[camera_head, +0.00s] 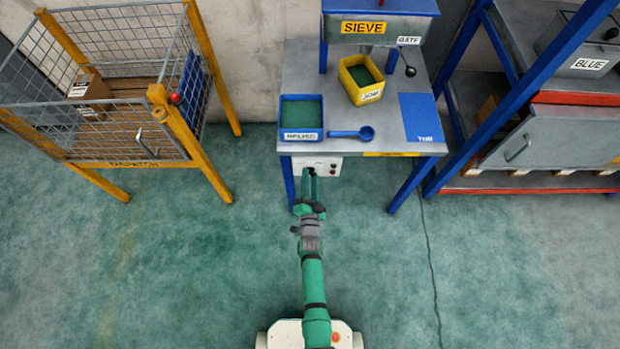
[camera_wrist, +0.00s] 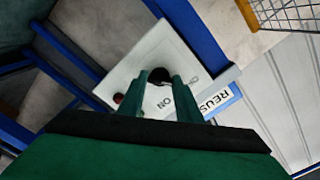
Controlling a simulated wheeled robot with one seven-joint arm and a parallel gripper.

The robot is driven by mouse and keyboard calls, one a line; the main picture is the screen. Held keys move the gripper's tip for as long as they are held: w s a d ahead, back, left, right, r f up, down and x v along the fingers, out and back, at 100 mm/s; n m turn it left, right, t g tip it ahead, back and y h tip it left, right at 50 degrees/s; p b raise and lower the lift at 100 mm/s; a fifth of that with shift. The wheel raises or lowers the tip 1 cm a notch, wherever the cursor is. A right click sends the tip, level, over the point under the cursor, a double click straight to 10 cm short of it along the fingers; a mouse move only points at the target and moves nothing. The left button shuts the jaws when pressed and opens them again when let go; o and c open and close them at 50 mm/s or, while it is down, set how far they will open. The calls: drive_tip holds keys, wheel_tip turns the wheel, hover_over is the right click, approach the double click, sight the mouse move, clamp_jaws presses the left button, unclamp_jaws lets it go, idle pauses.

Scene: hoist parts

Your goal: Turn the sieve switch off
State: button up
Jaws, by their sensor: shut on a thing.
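The sieve (camera_head: 378,10) stands on a grey table at the top. Its white switch panel (camera_head: 329,166) hangs below the table's front edge, above a blue leg. In the wrist view the panel (camera_wrist: 145,62) carries a dark knob (camera_wrist: 159,77), a red button (camera_wrist: 118,98) and the lettering "ON". My gripper (camera_head: 311,173) reaches up to the panel. In the wrist view its green fingers (camera_wrist: 160,82) are shut on the dark knob. The fingers partly cover the knob and the panel's lettering, so I cannot tell the knob's exact setting.
On the table (camera_head: 300,60) are a blue tray of green material (camera_head: 301,135), a blue scoop (camera_head: 352,133), a yellow bin (camera_head: 363,93) and a blue mat (camera_head: 421,117). A wire cage (camera_head: 125,163) stands left and a blue rack (camera_head: 460,155) right. The floor between is clear.

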drive_tip(key=o, duration=1)
drive_tip(key=shift+o, duration=0.2)
drive_tip(key=shift+s, duration=0.1)
drive_tip(key=s, duration=1)
drive_tip(key=shift+s, duration=0.3)
